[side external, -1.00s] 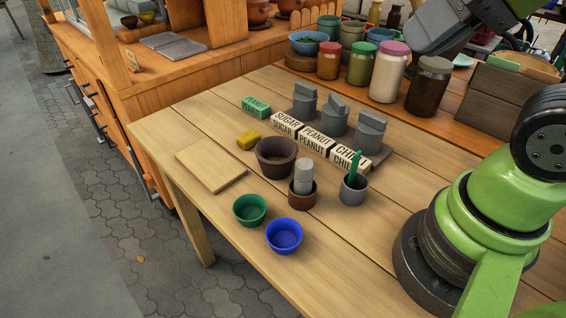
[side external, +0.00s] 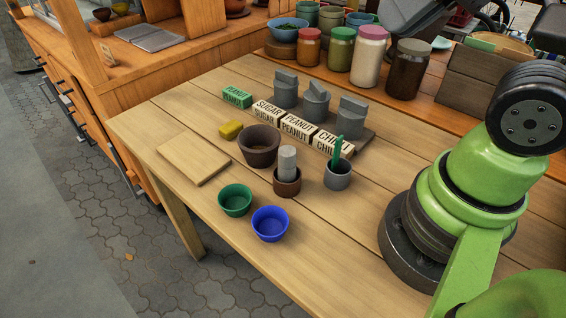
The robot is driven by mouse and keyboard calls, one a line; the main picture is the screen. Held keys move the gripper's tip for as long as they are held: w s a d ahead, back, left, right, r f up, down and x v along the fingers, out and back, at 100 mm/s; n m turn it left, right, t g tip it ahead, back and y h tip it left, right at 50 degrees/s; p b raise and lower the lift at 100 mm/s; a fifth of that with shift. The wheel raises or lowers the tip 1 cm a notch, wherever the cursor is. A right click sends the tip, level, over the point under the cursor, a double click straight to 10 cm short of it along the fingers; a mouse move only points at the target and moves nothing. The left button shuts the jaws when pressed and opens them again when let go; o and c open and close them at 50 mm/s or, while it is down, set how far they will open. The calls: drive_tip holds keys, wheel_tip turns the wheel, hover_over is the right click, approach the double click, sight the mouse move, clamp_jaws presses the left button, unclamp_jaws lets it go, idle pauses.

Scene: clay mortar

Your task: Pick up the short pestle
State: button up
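The short pestle (side external: 288,160) is a pale grey cylinder. It stands upright in a small brown cup (side external: 287,187) near the middle of the table, and its lower end is hidden inside the cup. A larger dark brown clay mortar bowl (side external: 259,158) stands just behind it to the left and looks empty. My gripper's fingers are not in view. A dark grey part, probably of my arm, shows at the top right edge, well away from the pestle.
A grey cup (side external: 338,180) with a green-handled tool stands right of the pestle. Green (side external: 235,211) and blue (side external: 270,238) bowls stand in front. A wooden board (side external: 193,171) lies left. Labelled blocks (side external: 297,127) and grey containers (side external: 316,105) stand behind. Jars (side external: 367,60) line the back.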

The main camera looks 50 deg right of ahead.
drive_tip(key=shift+o, duration=0.4)
drive_tip(key=o, duration=1)
drive_tip(key=shift+c, duration=0.2)
drive_tip(key=n+g+h, duration=0.1)
drive_tip(key=g+h, duration=0.1)
drive_tip(key=g, duration=0.5)
hover_over(287, 151)
drive_tip(key=f, duration=1.4)
drive_tip(key=shift+s+d, duration=0.1)
drive_tip(key=shift+d, duration=0.15)
wheel_tip(287, 151, down, 5)
drive_tip(key=shift+a+f, duration=0.1)
drive_tip(key=shift+f, duration=0.05)
drive_tip(key=shift+a+f, duration=0.1)
drive_tip(key=shift+f, duration=2.75)
